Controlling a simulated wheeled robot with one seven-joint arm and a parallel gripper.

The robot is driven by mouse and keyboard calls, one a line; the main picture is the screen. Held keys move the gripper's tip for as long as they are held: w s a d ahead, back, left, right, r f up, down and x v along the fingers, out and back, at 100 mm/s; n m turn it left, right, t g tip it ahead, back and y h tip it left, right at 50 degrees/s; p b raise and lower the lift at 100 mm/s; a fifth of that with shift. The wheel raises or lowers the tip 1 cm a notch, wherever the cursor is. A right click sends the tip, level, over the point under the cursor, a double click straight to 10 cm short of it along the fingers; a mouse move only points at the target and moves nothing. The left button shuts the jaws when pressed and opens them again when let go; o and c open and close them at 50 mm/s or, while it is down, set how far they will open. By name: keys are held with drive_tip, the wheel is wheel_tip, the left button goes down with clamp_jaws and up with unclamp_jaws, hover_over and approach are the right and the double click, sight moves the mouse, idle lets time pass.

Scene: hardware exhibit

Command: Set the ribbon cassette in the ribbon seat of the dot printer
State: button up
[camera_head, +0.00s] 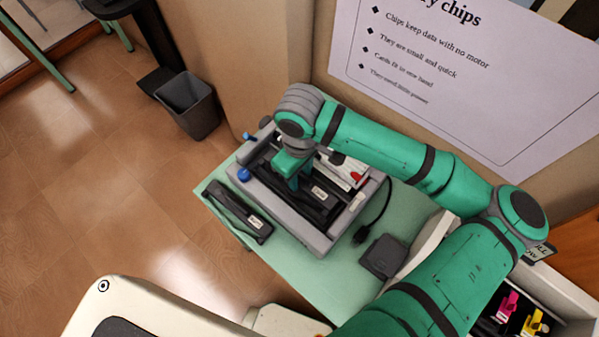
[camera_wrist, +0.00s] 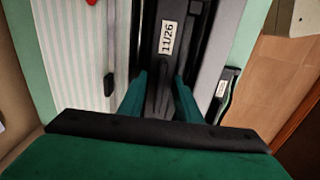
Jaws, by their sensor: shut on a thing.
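The dot printer (camera_head: 299,228) stands on the green table, a grey open frame with a blue knob at its left corner. My gripper (camera_head: 293,182) points down over the middle of the printer. Its two teal fingers (camera_wrist: 160,100) are shut on a black ribbon cassette (camera_wrist: 167,68) with a white label reading 11/26. In the head view the held cassette (camera_head: 319,194) lies lengthwise within the printer's frame. The ribbon seat is mostly hidden under the cassette and my gripper, and I cannot tell whether the cassette rests fully in it.
A second black cassette (camera_head: 238,211) lies on the table (camera_head: 300,274) left of the printer; part of it also shows in the wrist view (camera_wrist: 224,92). A dark box (camera_head: 382,257) and a black cable are right of the printer. A wall panel stands behind.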

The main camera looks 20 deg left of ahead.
sight(300, 173)
drive_tip(key=shift+w+f, duration=0.1)
drive_tip(key=shift+f, duration=0.05)
drive_tip(key=o, duration=1.1)
wheel_tip(300, 173, up, 13)
drive_tip(key=shift+r, duration=0.15)
